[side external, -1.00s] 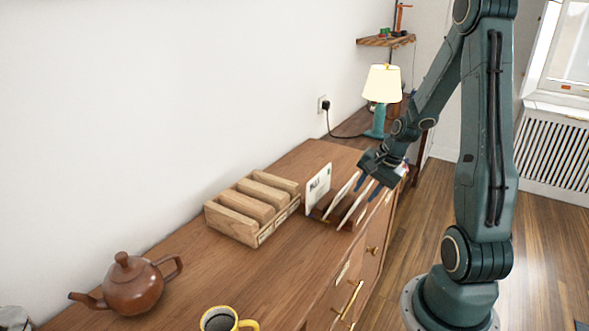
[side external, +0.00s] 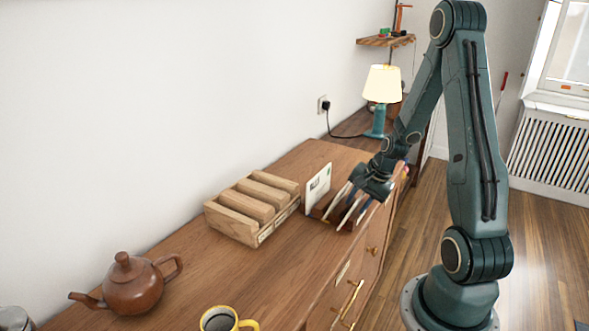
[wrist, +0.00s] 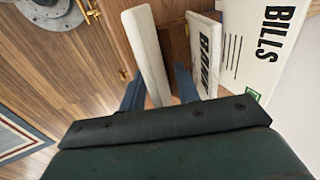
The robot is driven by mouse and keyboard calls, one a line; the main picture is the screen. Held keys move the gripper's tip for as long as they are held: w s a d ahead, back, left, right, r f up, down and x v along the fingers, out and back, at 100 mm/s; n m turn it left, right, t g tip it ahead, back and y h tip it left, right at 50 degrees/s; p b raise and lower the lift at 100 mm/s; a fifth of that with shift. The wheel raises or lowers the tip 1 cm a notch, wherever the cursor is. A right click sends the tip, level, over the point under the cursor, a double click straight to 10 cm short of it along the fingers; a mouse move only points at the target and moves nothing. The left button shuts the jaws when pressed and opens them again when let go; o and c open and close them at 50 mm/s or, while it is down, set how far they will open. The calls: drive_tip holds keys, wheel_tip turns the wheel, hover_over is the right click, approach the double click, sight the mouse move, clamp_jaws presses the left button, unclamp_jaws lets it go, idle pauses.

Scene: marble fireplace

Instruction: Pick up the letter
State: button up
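White letters stand on edge in a dark wooden rack (side external: 322,208) at the cabinet's right side. In the wrist view, the BILLS letter (wrist: 262,45) is at the right, the BANK letter (wrist: 205,55) is beside it, and a white letter (wrist: 150,50) seen edge-on stands nearest the cabinet front. The BILLS letter also shows in the side view (side external: 317,188). My gripper (wrist: 160,88) is over the rack with its fingers on either side of the edge-on letter, apart and open. Whether a finger touches it is unclear. The fingertips are partly hidden in the side view.
A wooden sorter (side external: 250,208) stands left of the rack. A brown teapot (side external: 135,285) and a yellow mug (side external: 222,320) are nearer the camera. A lit lamp (side external: 380,100) stands behind.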

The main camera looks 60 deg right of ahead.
drive_tip(key=shift+c, duration=0.2)
idle(0.3)
clamp_jaws()
drive_tip(key=shift+r, duration=0.1)
wheel_tip(320, 180, up, 20)
idle(0.9)
drive_tip(key=shift+w, duration=0.1)
idle(0.5)
